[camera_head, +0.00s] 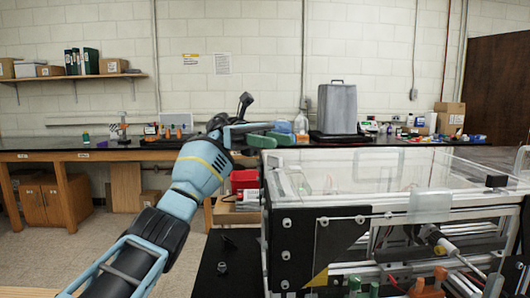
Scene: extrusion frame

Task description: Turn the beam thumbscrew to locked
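The extrusion frame (345,206) stands at the right, with clear panels on top and a black corner plate (291,232) at its left front. I cannot tell for sure which part is the beam thumbscrew. A dark knob-like piece with a pale rod (435,238) sits at the front right of the frame, and a small black block (496,181) sits on its top right. My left gripper (250,116) is up in the air left of the frame, apart from it. Its fingers are seen edge-on against the back bench, and nothing clearly shows in them. My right gripper is not in view.
Orange handles (428,287) and other tools crowd the frame's lower front. A black mat (228,267) with small parts lies left of the frame. A long bench (95,154) with a grey case (338,108) runs along the back wall. The floor at left is clear.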

